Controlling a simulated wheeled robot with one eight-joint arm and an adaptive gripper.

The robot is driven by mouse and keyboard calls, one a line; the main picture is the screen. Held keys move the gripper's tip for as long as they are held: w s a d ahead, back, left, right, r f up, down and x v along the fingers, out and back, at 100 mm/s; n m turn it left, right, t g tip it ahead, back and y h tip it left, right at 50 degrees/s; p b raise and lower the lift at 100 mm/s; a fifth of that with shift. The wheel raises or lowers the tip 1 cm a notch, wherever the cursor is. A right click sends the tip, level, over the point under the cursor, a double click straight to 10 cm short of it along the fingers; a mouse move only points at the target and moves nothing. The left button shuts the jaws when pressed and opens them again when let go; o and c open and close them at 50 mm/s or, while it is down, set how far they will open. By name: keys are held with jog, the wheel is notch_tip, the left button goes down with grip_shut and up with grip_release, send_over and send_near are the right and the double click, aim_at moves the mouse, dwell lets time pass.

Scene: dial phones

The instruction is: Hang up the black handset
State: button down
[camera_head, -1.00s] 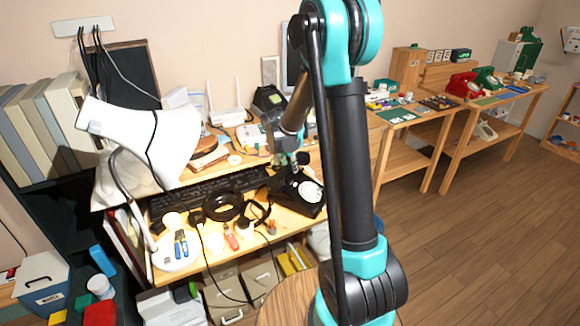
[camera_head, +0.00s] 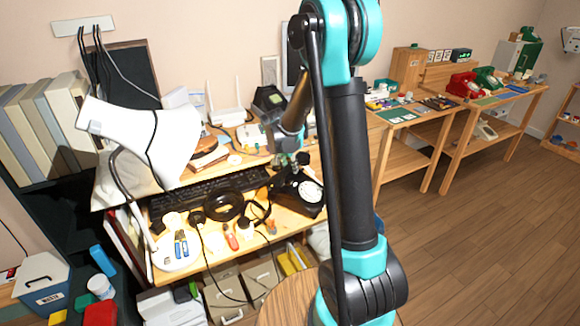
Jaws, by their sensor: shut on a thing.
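The black dial phone (camera_head: 308,207) stands on the cluttered desk, with its pale round dial facing the front right. My gripper (camera_head: 291,160) is at the phone's upper back side, just above its cradle area. It is shut on the black handset, which is dark and small here and hard to tell apart from the phone body. I cannot tell whether the handset touches the cradle. My own arm stands in front and hides what lies right of the phone.
A black keyboard (camera_head: 215,190), black headphones (camera_head: 224,205) and a white lamp (camera_head: 150,135) crowd the desk left of the phone. A white router (camera_head: 226,117) stands behind. Red (camera_head: 464,85) and green (camera_head: 487,78) phones stand on a far right table.

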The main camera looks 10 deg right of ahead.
jog(key=shift+f, duration=0.95)
jog(key=c, duration=1.1)
grip_release()
jog(key=shift+c, duration=0.2)
jog(key=shift+r, duration=0.15)
jog(key=v, duration=1.1)
jog(key=shift+s+a+r, duration=0.1)
jog(key=shift+s+r, duration=0.05)
jog(key=shift+r, duration=0.2)
jog(key=s+d+f+n+y, duration=0.1)
jog(key=s+d+f+n, duration=0.1)
jog(key=s, duration=0.7)
jog(key=s+d+f+n+y, duration=0.1)
jog(key=s+d+f+n, duration=0.1)
jog(key=s, duration=0.7)
jog(key=s+d+f+n+y, duration=0.1)
jog(key=s+d+f+n, duration=0.2)
jog(key=s, duration=0.5)
jog(key=shift+s+n+t, duration=0.4)
jog(key=shift+n, duration=0.2)
